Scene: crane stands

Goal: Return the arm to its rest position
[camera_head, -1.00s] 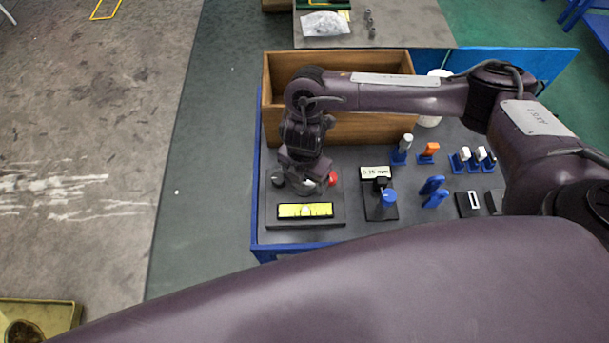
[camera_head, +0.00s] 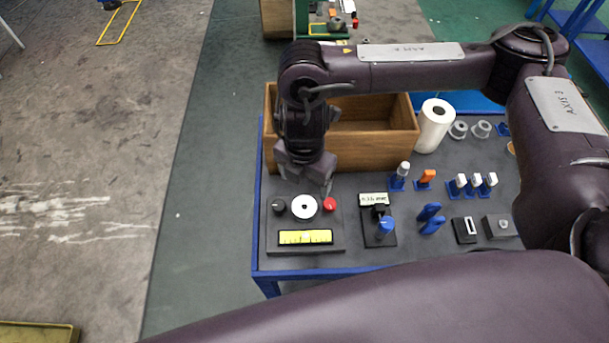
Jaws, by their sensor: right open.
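My right arm comes in from the right, reaches across above the table and bends down at its wrist. My right gripper (camera_head: 309,180) points down, open with nothing seen in it, behind the black panel (camera_head: 335,239) at the table's left end. It appears raised above the panel, with its tips near a white disc (camera_head: 304,207). The disc sits between a black knob (camera_head: 278,205) and a red button (camera_head: 329,204), with a yellow display (camera_head: 305,237) below. My left gripper is not in view.
A wooden box (camera_head: 379,152) stands just behind the gripper, partly hidden by my arm. A paper roll (camera_head: 435,126) stands right of it. Blue stands with small parts (camera_head: 473,186) and black fixtures (camera_head: 466,230) fill the table's right. The floor left of the table (camera_head: 213,170) is clear.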

